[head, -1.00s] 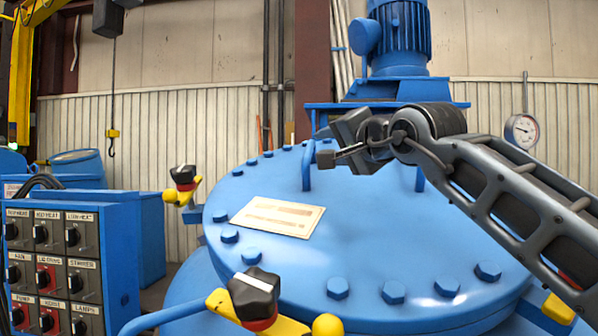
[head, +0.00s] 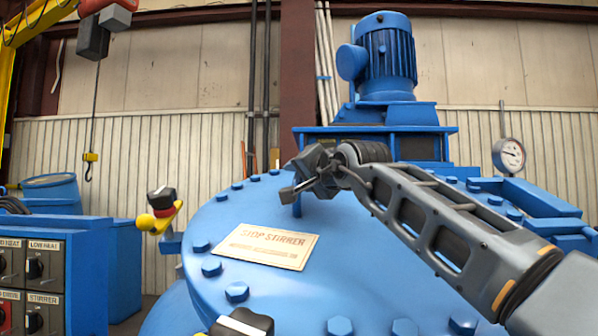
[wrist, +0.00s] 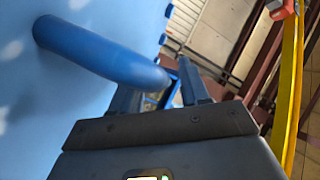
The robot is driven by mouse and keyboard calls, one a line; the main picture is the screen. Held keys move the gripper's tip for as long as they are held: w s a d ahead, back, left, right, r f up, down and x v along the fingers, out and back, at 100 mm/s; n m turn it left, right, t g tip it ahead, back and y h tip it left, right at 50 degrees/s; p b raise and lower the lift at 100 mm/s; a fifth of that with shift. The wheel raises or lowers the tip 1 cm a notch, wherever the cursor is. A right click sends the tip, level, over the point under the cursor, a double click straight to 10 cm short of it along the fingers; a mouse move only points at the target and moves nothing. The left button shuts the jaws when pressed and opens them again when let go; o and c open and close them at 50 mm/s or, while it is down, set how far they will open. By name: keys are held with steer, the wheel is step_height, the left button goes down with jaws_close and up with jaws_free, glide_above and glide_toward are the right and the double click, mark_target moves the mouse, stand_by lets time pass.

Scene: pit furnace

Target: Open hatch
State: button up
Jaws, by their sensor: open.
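The hatch is a large round blue lid (head: 215,225) with bolts around its rim, lying flat on its vessel in the head view. A blue bar handle (head: 297,208) stands on the lid, partly hidden behind my gripper (head: 287,192). The handle also shows large in the wrist view (wrist: 100,55), rising from the blue surface. My gripper is open there, with two dark fingers (wrist: 160,88) and the handle's end close to the gap between them. I cannot tell whether they touch. A label plate (head: 268,246) on the lid reads "STOP STIRRER".
A blue motor (head: 385,60) rises behind the lid. A switch panel (head: 35,265) is at lower left, a crane hook (head: 90,165) hangs behind it, and a gauge (head: 508,155) is at right.

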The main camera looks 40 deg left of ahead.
steer(key=shift+w+a, duration=0.15)
steer(key=shift+a, duration=0.15)
jaws_close()
stand_by(0.4)
